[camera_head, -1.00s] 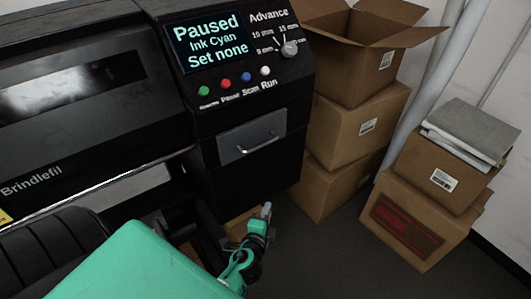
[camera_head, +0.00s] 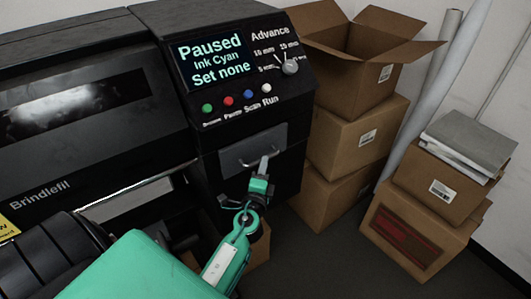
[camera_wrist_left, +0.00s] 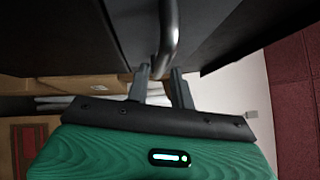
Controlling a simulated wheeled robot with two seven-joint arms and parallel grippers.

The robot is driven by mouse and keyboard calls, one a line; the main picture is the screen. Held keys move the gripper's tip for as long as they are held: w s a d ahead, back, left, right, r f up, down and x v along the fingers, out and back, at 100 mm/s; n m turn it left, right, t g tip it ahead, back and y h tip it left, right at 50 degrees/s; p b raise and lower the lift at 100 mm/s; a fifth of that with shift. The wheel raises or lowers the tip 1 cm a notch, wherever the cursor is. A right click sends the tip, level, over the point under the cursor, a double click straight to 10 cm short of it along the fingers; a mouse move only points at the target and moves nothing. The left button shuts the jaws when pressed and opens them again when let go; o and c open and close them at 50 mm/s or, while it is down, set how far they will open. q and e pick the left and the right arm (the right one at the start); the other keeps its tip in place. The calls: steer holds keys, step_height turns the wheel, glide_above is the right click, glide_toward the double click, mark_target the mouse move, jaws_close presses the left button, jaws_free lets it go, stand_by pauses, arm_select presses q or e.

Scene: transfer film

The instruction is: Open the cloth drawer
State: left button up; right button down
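The cloth drawer (camera_head: 236,157) is a small grey panel on the front of the black printer, below the buttons, and it looks closed. Its metal bar handle (camera_head: 246,164) is partly covered by my left gripper (camera_head: 263,164), whose fingertips are up at it. In the left wrist view, the handle (camera_wrist_left: 170,30) runs down toward the gap between the two spread fingers (camera_wrist_left: 161,72). The fingers are apart, and I cannot tell whether they touch the bar. My right gripper is not in view.
The printer's control panel (camera_head: 215,60) is above the drawer and shows "Paused, Ink Cyan, Set none". Stacked cardboard boxes (camera_head: 355,130) stand close to the right of the printer. More boxes (camera_head: 440,185) stand farther right, with dark floor (camera_head: 330,265) in front.

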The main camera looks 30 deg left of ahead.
arm_select(q)
steer(key=shift+p+x, duration=0.4)
steer(key=shift+x, duration=1.55)
steer(key=shift+c, duration=0.4)
jaws_close()
